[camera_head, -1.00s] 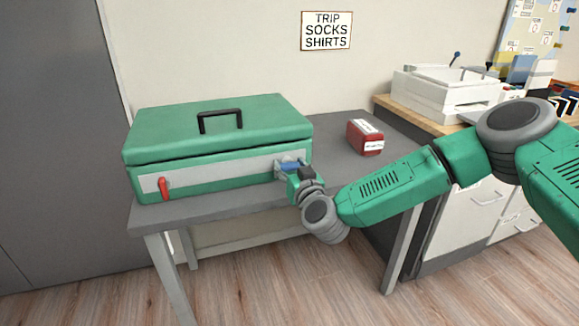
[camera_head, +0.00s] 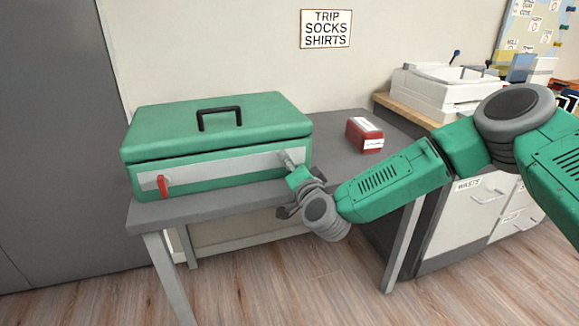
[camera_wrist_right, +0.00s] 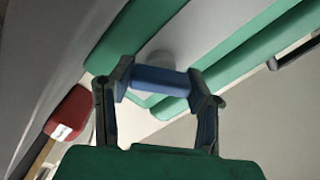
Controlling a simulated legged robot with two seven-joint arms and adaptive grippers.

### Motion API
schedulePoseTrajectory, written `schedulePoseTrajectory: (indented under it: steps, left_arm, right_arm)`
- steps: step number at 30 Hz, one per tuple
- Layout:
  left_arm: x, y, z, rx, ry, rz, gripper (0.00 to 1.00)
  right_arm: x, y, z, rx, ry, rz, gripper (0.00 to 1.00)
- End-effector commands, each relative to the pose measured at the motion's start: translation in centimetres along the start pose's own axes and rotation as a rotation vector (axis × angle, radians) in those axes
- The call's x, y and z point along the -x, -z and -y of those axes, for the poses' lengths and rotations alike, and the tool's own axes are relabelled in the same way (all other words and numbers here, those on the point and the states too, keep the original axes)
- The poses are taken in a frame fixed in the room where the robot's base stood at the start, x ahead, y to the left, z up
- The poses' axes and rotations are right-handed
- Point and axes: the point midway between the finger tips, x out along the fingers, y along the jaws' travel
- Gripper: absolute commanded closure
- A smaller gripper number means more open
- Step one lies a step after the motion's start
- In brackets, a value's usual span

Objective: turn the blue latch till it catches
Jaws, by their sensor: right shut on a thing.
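A green case (camera_head: 215,178) with a black handle lies on a grey table. A dark seam runs under its lid. The blue latch (camera_wrist_right: 158,79) is at the right end of the case's pale front strip; in the head view it is hidden by my gripper. In the right wrist view my right gripper (camera_wrist_right: 159,82) has its fingers on both ends of the blue latch, shut on it. The same gripper (camera_head: 292,160) is at the case's front right corner in the head view. A red latch (camera_head: 163,185) hangs down at the left of the strip. My left gripper is not in view.
A red box (camera_head: 365,134) with a white label stands on the grey table (camera_head: 230,208), right of the case. A counter with a white machine (camera_head: 445,92) and drawers is at the right. The table's front edge is clear at the left.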

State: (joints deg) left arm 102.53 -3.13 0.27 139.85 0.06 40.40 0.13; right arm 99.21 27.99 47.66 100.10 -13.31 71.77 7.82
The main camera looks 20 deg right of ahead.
Motion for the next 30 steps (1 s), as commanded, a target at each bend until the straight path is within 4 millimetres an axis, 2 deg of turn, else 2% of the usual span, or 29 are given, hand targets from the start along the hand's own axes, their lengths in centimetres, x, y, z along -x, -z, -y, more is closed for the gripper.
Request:
schedulePoseTrajectory:
  steps: [1, 15, 30]
  left_arm:
    - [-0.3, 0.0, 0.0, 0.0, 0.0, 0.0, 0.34]
    - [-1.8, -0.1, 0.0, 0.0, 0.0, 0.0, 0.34]
    - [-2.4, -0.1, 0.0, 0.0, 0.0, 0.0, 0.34]
  right_arm:
    - [0.1, -0.1, -0.5, -0.043, -0.006, 0.002, 0.85]
    - [0.1, -0.2, -0.7, -0.433, -0.008, 0.001, 0.85]
    - [0.1, -0.3, -0.8, -0.594, -0.012, 0.002, 0.85]
